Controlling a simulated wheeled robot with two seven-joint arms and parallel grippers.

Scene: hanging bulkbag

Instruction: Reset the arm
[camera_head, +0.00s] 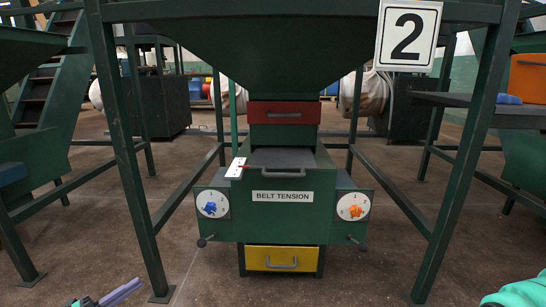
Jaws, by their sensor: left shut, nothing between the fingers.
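My left gripper (130,286) shows at the bottom left edge, low in the picture, with its purple fingers shut and nothing between them. It is apart from the machine, to the left of it and nearer to me. Part of my right arm (520,293) shows at the bottom right corner, but its gripper is out of the picture. The green machine labelled BELT TENSION (283,197) stands in the middle. It has a blue knob (210,208) on the left dial and an orange knob (355,211) on the right dial.
A red drawer (284,112) is above and a yellow drawer (285,259) below. Green frame posts (131,165) stand on both sides under a hopper (250,50) with a number 2 sign (408,36). The brown floor (90,240) in front is clear.

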